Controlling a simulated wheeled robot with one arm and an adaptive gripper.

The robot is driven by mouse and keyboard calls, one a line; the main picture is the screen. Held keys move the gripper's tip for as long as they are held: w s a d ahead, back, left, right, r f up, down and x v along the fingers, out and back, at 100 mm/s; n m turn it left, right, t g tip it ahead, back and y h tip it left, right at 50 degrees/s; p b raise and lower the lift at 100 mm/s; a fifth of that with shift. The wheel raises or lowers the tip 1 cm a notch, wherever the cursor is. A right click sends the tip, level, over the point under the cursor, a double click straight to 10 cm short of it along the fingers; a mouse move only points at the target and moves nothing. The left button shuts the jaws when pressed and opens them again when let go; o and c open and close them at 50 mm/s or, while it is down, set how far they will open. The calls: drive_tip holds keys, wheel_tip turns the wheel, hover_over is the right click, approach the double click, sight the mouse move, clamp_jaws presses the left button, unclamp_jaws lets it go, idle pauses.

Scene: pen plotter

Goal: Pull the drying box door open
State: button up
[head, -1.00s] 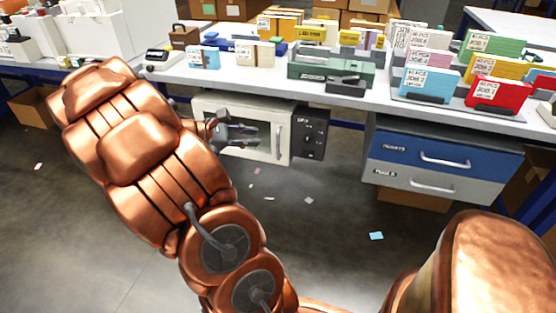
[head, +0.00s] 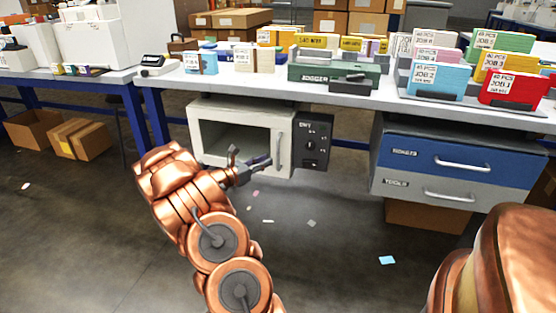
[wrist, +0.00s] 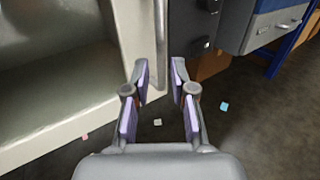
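The drying box (head: 205,112) hangs under the bench, with a pale frame around a window. Its door (head: 287,125) looks shut, with a vertical grey handle (head: 280,148) on the right side. In the wrist view the handle (wrist: 160,35) runs down from the top, and its lower end bends left toward the door (wrist: 130,35). My gripper (head: 252,160) is in front of the lower door, left of the handle in the head view. In the wrist view my gripper (wrist: 161,75) is open, and the handle's lower part appears between its fingertips. Contact cannot be told.
A dark control panel (head: 313,140) adjoins the box on the right. Farther right are a blue drawer (head: 440,160) and a grey drawer (head: 430,188). The bench top (head: 240,88) above carries boxes and job cards. The floor (head: 320,265) in front is mostly clear, with paper scraps.

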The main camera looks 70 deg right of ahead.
sight(278, 167)
drive_tip(key=shift+b+x, duration=1.05)
drive_tip(key=shift+x, duration=2.35)
drive_tip(key=shift+r, duration=0.1)
clamp_jaws()
